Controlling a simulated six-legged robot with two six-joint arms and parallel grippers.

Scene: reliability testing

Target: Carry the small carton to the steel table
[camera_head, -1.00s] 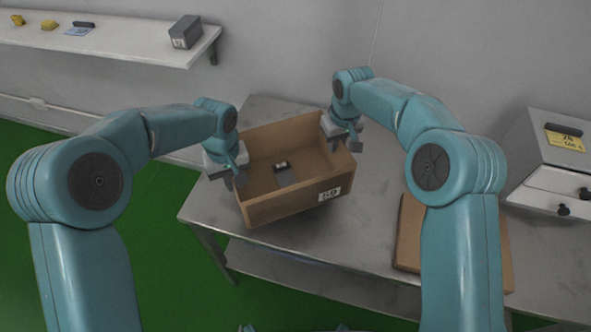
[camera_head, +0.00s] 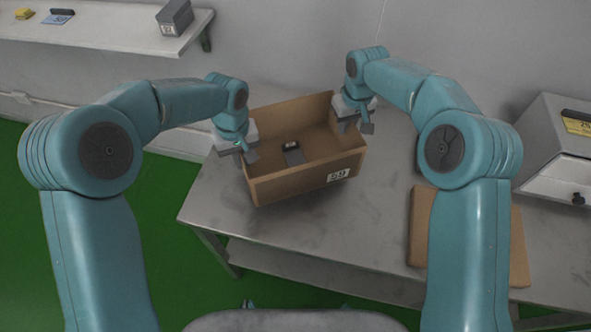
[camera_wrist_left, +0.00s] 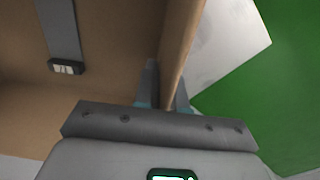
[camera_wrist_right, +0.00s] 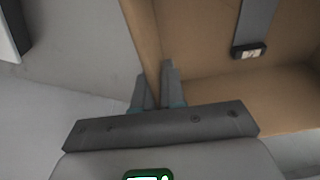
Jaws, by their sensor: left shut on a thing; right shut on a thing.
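The small carton (camera_head: 300,180) is an open brown box with a white "59" label on its near side. It is over the steel table (camera_head: 215,205); whether its base touches the top I cannot tell. A dark grey item with a small display (camera_head: 293,153) lies inside. My left gripper (camera_head: 247,150) is shut on the carton's left wall, also in the left wrist view (camera_wrist_left: 166,85). My right gripper (camera_head: 362,122) is shut on the right wall, with the wall between its fingers in the right wrist view (camera_wrist_right: 155,88).
A flat brown board or box (camera_head: 420,225) lies on the table at the right, partly behind my right arm. A grey and white machine (camera_head: 550,150) stands at the right end. A white wall shelf (camera_head: 110,45) holds a grey box (camera_head: 174,17).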

